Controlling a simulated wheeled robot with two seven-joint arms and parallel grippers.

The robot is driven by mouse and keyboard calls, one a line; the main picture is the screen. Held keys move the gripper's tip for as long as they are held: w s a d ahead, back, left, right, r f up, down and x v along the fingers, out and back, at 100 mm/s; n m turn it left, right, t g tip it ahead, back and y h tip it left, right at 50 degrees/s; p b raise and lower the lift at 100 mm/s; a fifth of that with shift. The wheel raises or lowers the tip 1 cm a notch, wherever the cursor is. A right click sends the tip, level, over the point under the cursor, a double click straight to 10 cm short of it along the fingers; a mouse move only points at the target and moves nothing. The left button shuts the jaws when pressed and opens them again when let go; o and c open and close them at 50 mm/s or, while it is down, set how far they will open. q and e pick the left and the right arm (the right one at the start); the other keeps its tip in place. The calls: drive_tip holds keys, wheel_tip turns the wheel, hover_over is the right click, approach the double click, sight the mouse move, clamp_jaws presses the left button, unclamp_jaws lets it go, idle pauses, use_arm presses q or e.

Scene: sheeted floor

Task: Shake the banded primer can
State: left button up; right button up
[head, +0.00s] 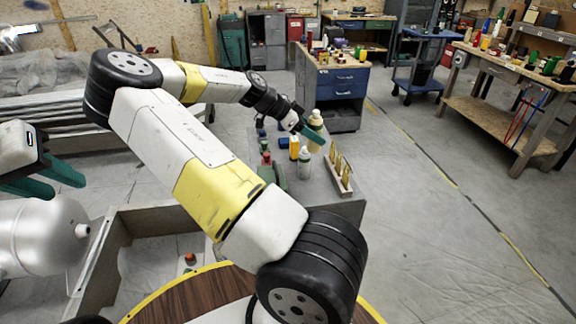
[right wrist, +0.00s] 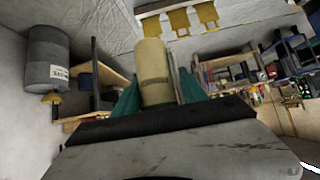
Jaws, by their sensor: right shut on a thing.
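The cream can with a darker band (right wrist: 152,72) is between the teal fingers of my right gripper (right wrist: 152,95) in the right wrist view. In the head view the same can (head: 316,120) stands roughly upright at the end of my right arm, at the far part of the grey bench top (head: 322,205). My right gripper (head: 313,133) is shut on it. I cannot tell whether its base touches the bench. My left gripper (head: 48,178) is at the far left, empty, with its teal fingers apart.
Near the can stand a yellow container (head: 294,148), a white bottle (head: 304,163) and a green object (head: 278,176). A rack with yellow pieces (head: 340,168) lies to the right. A blue drawer cabinet (head: 338,85) is behind. Floor at right is clear.

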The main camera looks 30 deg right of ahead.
wheel_tip(320, 180, down, 8)
drive_tip(key=shift+o, duration=0.2)
drive_tip(key=shift+r, duration=0.3)
drive_tip(key=shift+a, duration=0.1)
idle(0.4)
